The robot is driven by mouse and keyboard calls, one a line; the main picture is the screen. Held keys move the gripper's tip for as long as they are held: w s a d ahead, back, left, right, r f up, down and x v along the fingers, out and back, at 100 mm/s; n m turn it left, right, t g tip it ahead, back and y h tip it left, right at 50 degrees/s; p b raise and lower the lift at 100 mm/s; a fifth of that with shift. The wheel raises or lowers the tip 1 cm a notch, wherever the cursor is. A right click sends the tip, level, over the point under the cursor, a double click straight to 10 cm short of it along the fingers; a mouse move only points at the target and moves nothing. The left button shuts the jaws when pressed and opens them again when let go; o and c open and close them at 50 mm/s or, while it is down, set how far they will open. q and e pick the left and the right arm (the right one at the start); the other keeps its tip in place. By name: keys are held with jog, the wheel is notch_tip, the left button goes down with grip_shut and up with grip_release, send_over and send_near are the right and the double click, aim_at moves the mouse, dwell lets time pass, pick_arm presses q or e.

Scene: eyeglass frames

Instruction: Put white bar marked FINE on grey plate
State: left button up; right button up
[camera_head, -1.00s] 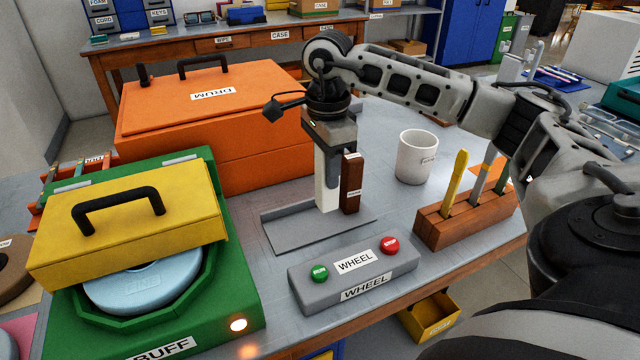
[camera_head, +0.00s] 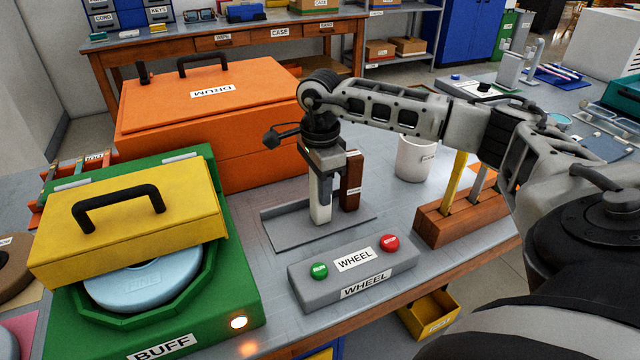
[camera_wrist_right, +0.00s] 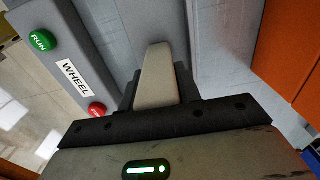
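A white bar (camera_head: 320,203) hangs upright in my right gripper (camera_head: 325,182), over the grey plate (camera_head: 290,236). Its lower end is at the plate; I cannot tell whether it touches. A FINE mark on the bar is not readable. In the right wrist view the pale bar (camera_wrist_right: 156,75) sits between the dark fingers of my right gripper (camera_wrist_right: 158,90), which is shut on it. A brown bar (camera_head: 353,172) stands upright just right of the white bar, with a gap between them. My left gripper is not in view.
A grey WHEEL button box (camera_head: 345,272) lies in front of the plate. The orange DRUM case (camera_head: 215,130) is behind left. A green BUFF unit (camera_head: 235,290) with a yellow lid is at left. A mug (camera_head: 412,160) and a wooden tool block (camera_head: 470,218) stand at right.

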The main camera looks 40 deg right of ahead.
jog(key=o, duration=0.3)
jog(key=shift+o, duration=0.2)
jog(key=shift+r, duration=0.25)
notch_tip(320, 180, up, 10)
jog(key=shift+r, duration=0.95)
